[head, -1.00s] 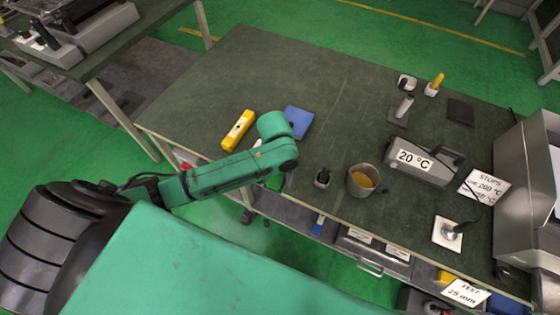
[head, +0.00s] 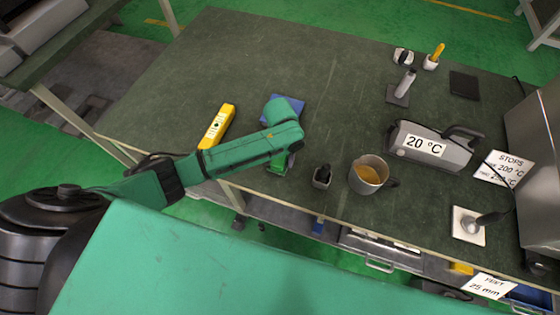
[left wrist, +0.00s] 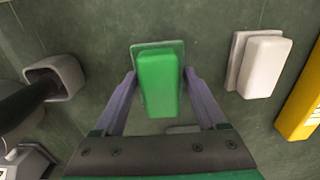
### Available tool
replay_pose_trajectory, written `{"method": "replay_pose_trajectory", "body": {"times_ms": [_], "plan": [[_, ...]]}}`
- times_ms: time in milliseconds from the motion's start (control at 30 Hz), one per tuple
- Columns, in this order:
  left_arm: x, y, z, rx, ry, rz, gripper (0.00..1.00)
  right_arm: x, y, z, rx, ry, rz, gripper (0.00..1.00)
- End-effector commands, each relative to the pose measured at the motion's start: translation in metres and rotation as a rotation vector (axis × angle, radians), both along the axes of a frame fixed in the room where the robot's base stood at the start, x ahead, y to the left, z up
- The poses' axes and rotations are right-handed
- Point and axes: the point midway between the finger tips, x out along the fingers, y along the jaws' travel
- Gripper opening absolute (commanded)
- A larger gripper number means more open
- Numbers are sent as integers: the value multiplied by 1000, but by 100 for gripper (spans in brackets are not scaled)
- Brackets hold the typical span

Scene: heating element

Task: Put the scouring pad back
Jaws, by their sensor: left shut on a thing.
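The scouring pad (left wrist: 158,84) is a bright green block on a thin, duller green base, seen in the left wrist view. My left gripper (left wrist: 160,76) has one purple-grey finger on each side of it and is shut on it. Dark green tabletop lies beneath; I cannot tell whether the pad touches it. In the head view my left arm (head: 240,150) reaches over the table's near edge and largely hides the fingers and pad. My right gripper is not in view.
A pale block on a grey base (left wrist: 262,66) lies right of the pad. The table's far left is clear.

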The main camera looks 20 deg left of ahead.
Motion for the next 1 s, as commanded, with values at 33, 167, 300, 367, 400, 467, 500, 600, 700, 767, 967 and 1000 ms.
{"method": "replay_pose_trajectory", "body": {"times_ms": [33,167,300,367,400,467,500,600,700,767,967,1000], "plan": [[0,0,-11,1,1,0,22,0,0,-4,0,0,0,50],[0,-1,-20,-1,-2,-2,22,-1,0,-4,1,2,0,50],[0,-1,-19,-1,-2,-1,22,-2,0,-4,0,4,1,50],[0,-1,-20,-1,-1,-1,22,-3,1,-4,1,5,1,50],[0,0,-21,-1,-1,-1,22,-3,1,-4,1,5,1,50],[0,0,-21,-1,-1,-1,86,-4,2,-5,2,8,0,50],[0,0,-21,-1,-1,-1,100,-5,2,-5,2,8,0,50],[0,0,-21,-1,-1,-1,100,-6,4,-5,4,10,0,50],[0,0,-21,-1,-1,-1,100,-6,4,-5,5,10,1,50],[0,0,-19,-1,-1,-1,100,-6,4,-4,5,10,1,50],[1,0,17,-2,-3,-1,100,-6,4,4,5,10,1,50],[1,-1,28,-3,-3,-1,100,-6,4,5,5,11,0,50]]}}
